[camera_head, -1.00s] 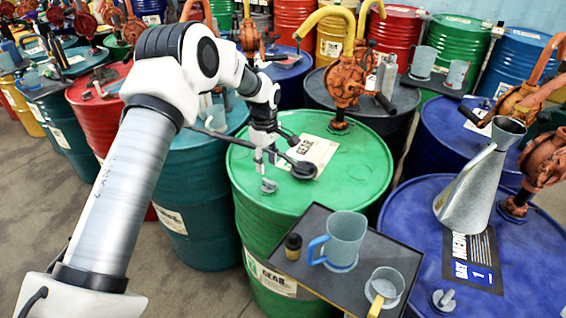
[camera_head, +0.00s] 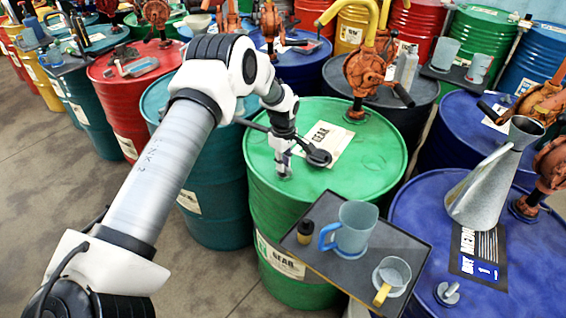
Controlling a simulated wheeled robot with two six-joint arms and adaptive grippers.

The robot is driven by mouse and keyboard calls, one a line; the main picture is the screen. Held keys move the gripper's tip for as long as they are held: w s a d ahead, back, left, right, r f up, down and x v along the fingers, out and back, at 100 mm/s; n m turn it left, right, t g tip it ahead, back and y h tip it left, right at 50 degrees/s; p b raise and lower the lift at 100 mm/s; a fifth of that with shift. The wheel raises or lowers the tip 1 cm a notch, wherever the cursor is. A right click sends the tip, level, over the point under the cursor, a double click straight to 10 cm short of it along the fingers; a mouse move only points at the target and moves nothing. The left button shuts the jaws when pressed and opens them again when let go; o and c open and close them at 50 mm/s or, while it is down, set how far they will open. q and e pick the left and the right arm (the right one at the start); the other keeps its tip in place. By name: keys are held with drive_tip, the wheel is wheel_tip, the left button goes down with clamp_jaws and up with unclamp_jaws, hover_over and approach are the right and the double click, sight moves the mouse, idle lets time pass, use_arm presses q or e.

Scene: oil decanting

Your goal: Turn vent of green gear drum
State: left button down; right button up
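The green gear drum (camera_head: 365,185) stands in the middle, with a pale GEAR label (camera_head: 322,146) on its lid. Its small grey vent (camera_head: 285,174) sits on the lid near the front left edge. My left arm reaches in from the lower left. My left gripper (camera_head: 284,158) points down at the vent, with its tips right at or against it. The tips are small and overlap the vent, so I cannot tell whether they are closed on it. My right gripper is not in view.
A dark tray (camera_head: 335,262) at the drum's front holds a blue-handled jug (camera_head: 352,228), a yellow-handled cup (camera_head: 391,276) and a small dark bottle (camera_head: 305,232). A metal funnel can (camera_head: 483,190) stands on the blue drum at right.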

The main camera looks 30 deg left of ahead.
use_arm(q)
drive_tip(key=shift+f, duration=0.1)
drive_tip(key=shift+s+f+m, duration=0.1)
drive_tip(key=shift+m, duration=0.2)
drive_tip(key=m+b, duration=0.1)
drive_tip(key=m, duration=0.1)
drive_tip(key=shift+f+m, duration=0.1)
drive_tip(key=shift+m, duration=0.2)
drive_tip(key=m+b, duration=0.1)
drive_tip(key=m, duration=0.4)
drive_tip(key=shift+d, duration=0.1)
drive_tip(key=m+b, duration=0.1)
drive_tip(key=m, duration=0.3)
drive_tip(key=shift+m, duration=0.4)
drive_tip(key=m+b, duration=0.1)
drive_tip(key=m, duration=0.4)
drive_tip(key=shift+d, duration=0.1)
